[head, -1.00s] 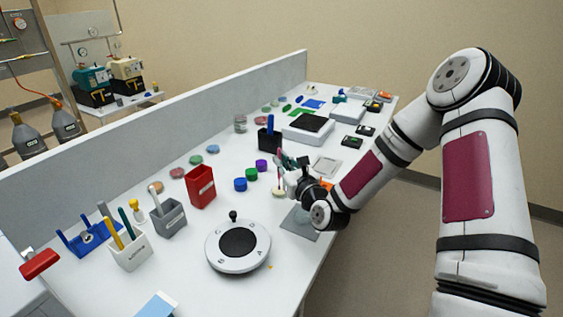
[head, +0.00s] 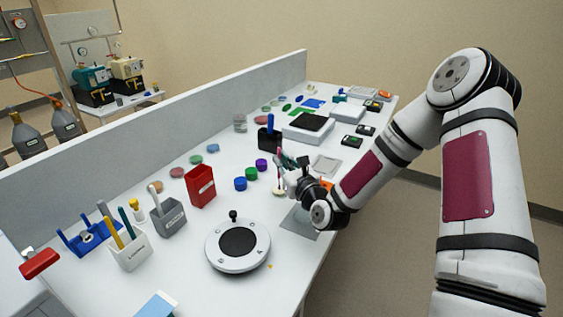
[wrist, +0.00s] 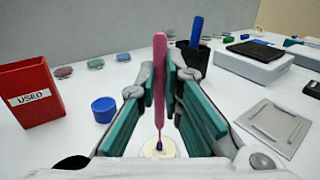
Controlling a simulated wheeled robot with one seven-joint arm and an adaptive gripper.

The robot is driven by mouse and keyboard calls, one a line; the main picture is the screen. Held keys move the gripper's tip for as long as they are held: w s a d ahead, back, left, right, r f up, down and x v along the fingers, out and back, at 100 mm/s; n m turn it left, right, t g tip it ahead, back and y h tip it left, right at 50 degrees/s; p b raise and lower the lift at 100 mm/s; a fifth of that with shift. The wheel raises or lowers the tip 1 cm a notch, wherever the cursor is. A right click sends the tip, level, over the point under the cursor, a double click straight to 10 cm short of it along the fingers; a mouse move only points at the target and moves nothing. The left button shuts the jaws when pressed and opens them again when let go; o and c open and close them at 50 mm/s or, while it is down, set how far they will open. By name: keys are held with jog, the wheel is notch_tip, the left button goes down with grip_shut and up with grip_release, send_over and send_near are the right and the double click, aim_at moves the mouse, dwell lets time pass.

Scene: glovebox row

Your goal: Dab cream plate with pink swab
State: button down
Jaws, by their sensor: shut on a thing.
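My gripper (wrist: 162,105) is shut on the pink swab (wrist: 160,75). The swab is held upright between the teal finger pads, with its dark tip pointing down. The cream plate (wrist: 168,152) lies on the bench right under the swab, partly hidden by the gripper in the wrist view. The swab tip appears at the plate's surface, but I cannot tell for sure whether it touches. In the head view the gripper (head: 290,172) is over the cream plate (head: 279,192), and the pink swab (head: 279,168) shows as a thin line.
A red bin marked USED (wrist: 30,92) stands left of the gripper. Blue (wrist: 104,109), green (head: 251,174) and purple (head: 261,165) caps are close by. A dark cup with a blue swab (wrist: 196,32) stands behind. A flat grey tray (wrist: 270,126) lies to the right.

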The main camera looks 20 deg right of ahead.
jog(key=shift+r+p, duration=1.7)
jog(key=shift+r, duration=0.85)
